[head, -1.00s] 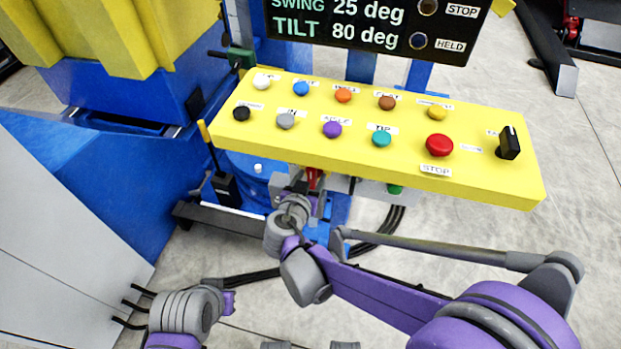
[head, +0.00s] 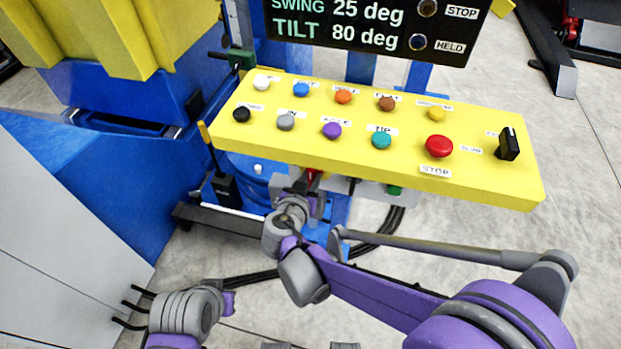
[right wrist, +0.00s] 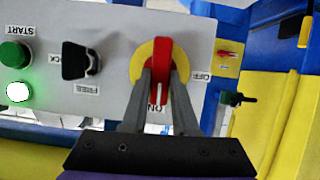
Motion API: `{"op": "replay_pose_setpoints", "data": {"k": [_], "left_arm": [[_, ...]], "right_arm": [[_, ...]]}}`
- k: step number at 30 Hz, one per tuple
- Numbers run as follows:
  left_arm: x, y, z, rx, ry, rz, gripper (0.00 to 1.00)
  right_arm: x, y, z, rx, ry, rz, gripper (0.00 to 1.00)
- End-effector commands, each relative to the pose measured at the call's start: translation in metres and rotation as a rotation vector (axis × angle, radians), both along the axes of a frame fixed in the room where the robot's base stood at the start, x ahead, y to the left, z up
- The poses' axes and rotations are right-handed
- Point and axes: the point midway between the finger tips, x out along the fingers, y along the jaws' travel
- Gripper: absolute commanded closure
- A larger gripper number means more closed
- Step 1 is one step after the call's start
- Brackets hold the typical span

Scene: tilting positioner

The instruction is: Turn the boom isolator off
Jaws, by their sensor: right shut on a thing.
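The isolator is a red rotary handle (right wrist: 165,60) on a yellow disc (right wrist: 143,52), set on a grey panel. The handle stands upright in the right wrist view, with an ON label by its lower end and an OFF label to its right. My right gripper (right wrist: 163,88) is shut on the handle, with one finger on each side. In the head view my right gripper (head: 304,190) is below the yellow console, where a bit of red handle (head: 313,174) shows. My left forearm (head: 188,312) shows at bottom left, but its gripper does not.
The yellow button console (head: 300,150) overhangs the right gripper. Beside the isolator are a black selector (right wrist: 75,62), a green START button (right wrist: 14,54) and a lit lamp (right wrist: 18,92). A small red lever (right wrist: 229,53) sits to the right. Black cables (head: 385,230) lie on the floor.

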Motion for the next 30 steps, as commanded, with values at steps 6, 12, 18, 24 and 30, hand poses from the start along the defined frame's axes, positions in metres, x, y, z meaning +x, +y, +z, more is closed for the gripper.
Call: {"op": "replay_pose_setpoints", "data": {"k": [6,12,18,24,30], "left_arm": [[0.000,0.000,0.003,0.000,-0.001,0.000,1.00],[0.000,0.000,0.006,0.000,-0.002,0.000,1.00],[0.000,0.000,0.005,0.000,-0.002,0.000,1.00],[0.000,0.000,0.001,0.000,-0.001,0.000,1.00],[0.000,0.000,-0.004,0.000,0.001,0.000,1.00]], "right_arm": [[0.000,0.002,0.000,-0.116,0.032,0.000,1.00],[0.001,0.005,-0.001,-0.285,0.077,0.001,1.00],[0.001,0.007,-0.003,-0.469,0.127,0.000,1.00],[0.002,0.009,-0.005,-0.653,0.176,0.000,1.00],[0.003,0.011,-0.007,-0.838,0.224,0.000,1.00]]}}
